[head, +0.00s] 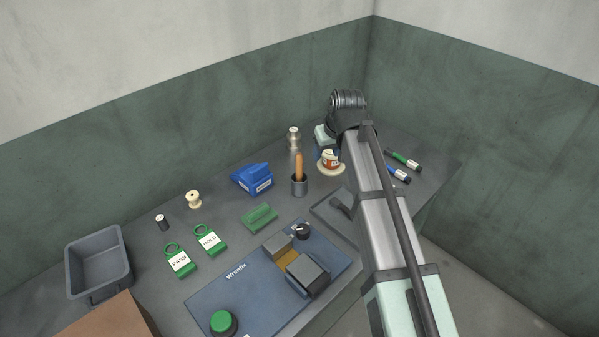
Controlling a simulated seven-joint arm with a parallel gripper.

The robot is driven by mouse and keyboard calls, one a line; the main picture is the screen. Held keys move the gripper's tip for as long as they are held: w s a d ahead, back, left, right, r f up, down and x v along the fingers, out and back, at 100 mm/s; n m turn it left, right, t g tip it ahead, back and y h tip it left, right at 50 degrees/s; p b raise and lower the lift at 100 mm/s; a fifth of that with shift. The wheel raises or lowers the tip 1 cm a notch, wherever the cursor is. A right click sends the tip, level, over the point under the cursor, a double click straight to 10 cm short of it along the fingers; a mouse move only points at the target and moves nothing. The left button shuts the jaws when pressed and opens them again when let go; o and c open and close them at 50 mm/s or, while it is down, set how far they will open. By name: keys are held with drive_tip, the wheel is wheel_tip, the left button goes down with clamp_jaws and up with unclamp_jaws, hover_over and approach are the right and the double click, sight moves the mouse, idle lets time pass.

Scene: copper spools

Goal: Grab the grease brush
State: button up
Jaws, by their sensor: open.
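An orange-brown wooden handle (299,165), which looks like the grease brush, stands nearly upright in a dark grey cup (299,187) near the middle of the bench. Its lower end is hidden inside the cup, so I cannot see bristles. My arm reaches in from the lower right and bends at the back of the bench, to the right of the cup. My gripper is not visible; the arm hides the area behind it.
A silver bottle (294,139) stands just behind the cup. An orange-labelled jar (330,156) on a pale dish is to its right. A grey bin (99,263) stands far left.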

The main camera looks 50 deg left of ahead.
drive_tip(key=n, duration=0.1)
approach(298, 164)
drive_tip(key=w+r, duration=0.1)
drive_tip(key=r, duration=0.1)
drive_tip(key=shift+y, duration=0.3)
drive_tip(key=x, duration=1.3)
drive_tip(key=shift+s+d+f, duration=0.1)
drive_tip(key=shift+d+f, duration=0.1)
drive_tip(key=shift+f, duration=0.2)
drive_tip(key=shift+c, duration=0.4)
clamp_jaws()
